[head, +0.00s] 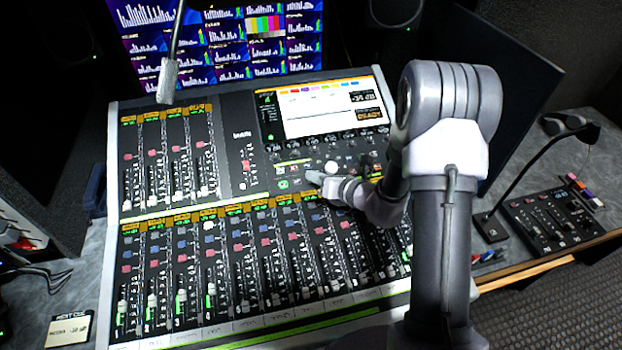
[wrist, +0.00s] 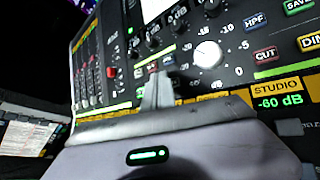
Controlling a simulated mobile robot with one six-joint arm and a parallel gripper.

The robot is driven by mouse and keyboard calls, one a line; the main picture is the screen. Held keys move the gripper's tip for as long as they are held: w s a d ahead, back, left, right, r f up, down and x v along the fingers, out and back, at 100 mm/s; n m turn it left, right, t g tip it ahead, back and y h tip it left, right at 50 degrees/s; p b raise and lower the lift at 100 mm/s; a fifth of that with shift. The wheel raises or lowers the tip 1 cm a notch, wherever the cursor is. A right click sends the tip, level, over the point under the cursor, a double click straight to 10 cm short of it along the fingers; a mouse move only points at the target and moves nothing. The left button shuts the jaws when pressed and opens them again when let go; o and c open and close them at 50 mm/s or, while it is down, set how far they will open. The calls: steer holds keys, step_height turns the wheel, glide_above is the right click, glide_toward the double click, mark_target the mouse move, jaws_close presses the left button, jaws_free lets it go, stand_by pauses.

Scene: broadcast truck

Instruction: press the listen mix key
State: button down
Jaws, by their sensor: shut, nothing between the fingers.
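A large audio mixing console (head: 233,130) fills the middle of the head view. My gripper (head: 312,178) is shut and empty over its centre section, among small keys and a white knob (head: 331,166). In the wrist view my gripper's fingers (wrist: 158,84) are together and point at a row of small keys (wrist: 139,73) below dark knobs. The white knob (wrist: 208,54) is to the right of the fingers. I cannot read a listen mix label; the fingers hide part of the key row. I cannot tell whether the fingertips touch a key.
Fader strips (head: 256,262) run along the front of the console, with a lit screen (head: 318,112) above the centre. A gooseneck lamp (head: 168,80) hangs over the back left. A small control panel (head: 553,219) with a microphone (head: 570,122) stands at the right.

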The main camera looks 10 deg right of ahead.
steer(key=shift+f, duration=0.1)
steer(key=shift+w+f+b, duration=0.15)
steer(key=shift+f+b, duration=0.15)
steer(key=shift+w+f, duration=0.15)
steer(key=shift+f, duration=0.25)
stand_by(0.4)
steer(key=shift+r, duration=0.1)
steer(key=shift+s+r+p, duration=0.3)
steer(key=shift+r+p, duration=0.05)
steer(key=shift+r, duration=0.35)
steer(key=shift+r, duration=0.1)
steer(key=r+p, duration=0.1)
steer(key=s+r+p, duration=0.1)
steer(key=r, duration=0.1)
steer(key=s+r+p, duration=0.1)
steer(key=shift+r, duration=0.25)
stand_by(0.3)
